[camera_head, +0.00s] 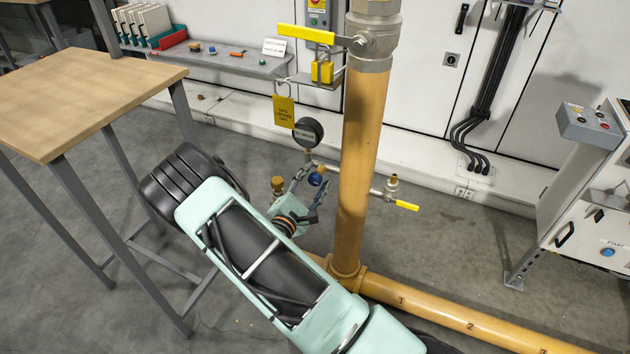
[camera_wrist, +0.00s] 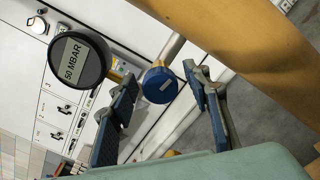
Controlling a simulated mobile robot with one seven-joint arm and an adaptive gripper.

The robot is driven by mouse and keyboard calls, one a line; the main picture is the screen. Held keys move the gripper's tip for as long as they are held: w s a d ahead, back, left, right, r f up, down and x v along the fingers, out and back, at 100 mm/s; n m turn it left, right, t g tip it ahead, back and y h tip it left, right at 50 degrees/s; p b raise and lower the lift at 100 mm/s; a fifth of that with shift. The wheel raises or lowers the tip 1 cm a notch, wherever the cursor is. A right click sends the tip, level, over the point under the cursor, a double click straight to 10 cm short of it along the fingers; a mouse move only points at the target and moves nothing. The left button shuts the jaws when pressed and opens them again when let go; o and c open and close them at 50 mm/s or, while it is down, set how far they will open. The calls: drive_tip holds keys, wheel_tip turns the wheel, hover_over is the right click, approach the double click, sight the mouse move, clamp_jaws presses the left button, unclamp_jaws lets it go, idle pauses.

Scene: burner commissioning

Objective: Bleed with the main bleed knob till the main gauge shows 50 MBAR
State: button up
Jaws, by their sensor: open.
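The main gauge (camera_head: 308,132) is a round black dial beside the yellow pipe; in the wrist view its face (camera_wrist: 77,60) is tilted and reads 50 MBAR. The main bleed knob (camera_head: 316,179) is blue and sits below the gauge. My gripper (camera_head: 303,190) is at the knob, coming from below. In the wrist view the blue knob (camera_wrist: 160,85) appears between the fingertips of my gripper (camera_wrist: 162,92), with a gap on both sides. The fingers are open and hold nothing. How deep the knob lies between them is hard to tell.
The thick yellow pipe (camera_head: 362,150) stands close to the right of my gripper. A small yellow-handled valve (camera_head: 405,205) sticks out right of it. A wooden table (camera_head: 85,90) stands at left, and a control box (camera_head: 588,126) at right.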

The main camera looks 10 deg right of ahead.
drive_tip(key=c, duration=1.2)
drive_tip(key=shift+o, duration=0.2)
drive_tip(key=shift+r+n+p, duration=0.1)
drive_tip(key=shift+n+p, duration=0.2)
drive_tip(key=shift+n, duration=0.1)
drive_tip(key=n+p, duration=0.2)
drive_tip(key=n, duration=0.1)
drive_tip(key=shift+n, duration=0.4)
drive_tip(key=n+p, duration=0.2)
drive_tip(key=n, duration=0.3)
drive_tip(key=shift+p, duration=0.3)
drive_tip(key=n+p, duration=0.1)
drive_tip(key=n, duration=0.4)
drive_tip(key=shift+n+p, duration=0.85)
drive_tip(key=shift+n, duration=1.85)
